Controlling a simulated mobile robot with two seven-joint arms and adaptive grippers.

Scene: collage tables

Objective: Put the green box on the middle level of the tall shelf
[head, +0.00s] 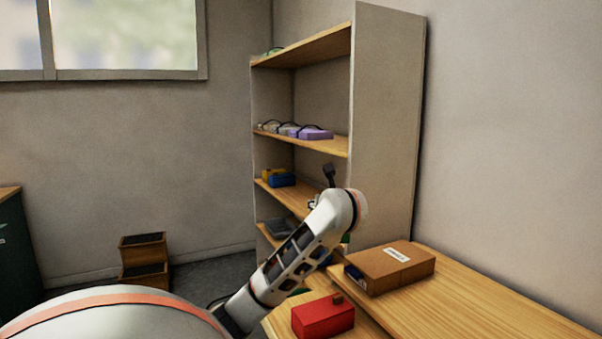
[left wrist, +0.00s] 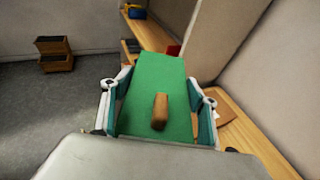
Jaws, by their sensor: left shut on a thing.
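The green box (left wrist: 153,85) with a small brown wooden block-like handle fills the middle of the left wrist view. My left gripper (left wrist: 158,108) is shut on it, with one finger along each side. In the head view my left arm reaches towards the tall shelf, and its wrist hides the gripper and most or all of the box. The tall shelf (head: 385,130) has light wooden boards and a grey side panel. Its boards also show beyond the box in the left wrist view (left wrist: 150,35). My right gripper is not in view.
A shelf board holds purple and grey items (head: 314,133); a lower one holds a blue and yellow item (head: 278,178). A brown carton (head: 392,268) and a red box (head: 323,317) rest on the wooden tables (head: 480,310). A small step unit (head: 143,255) stands on the floor.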

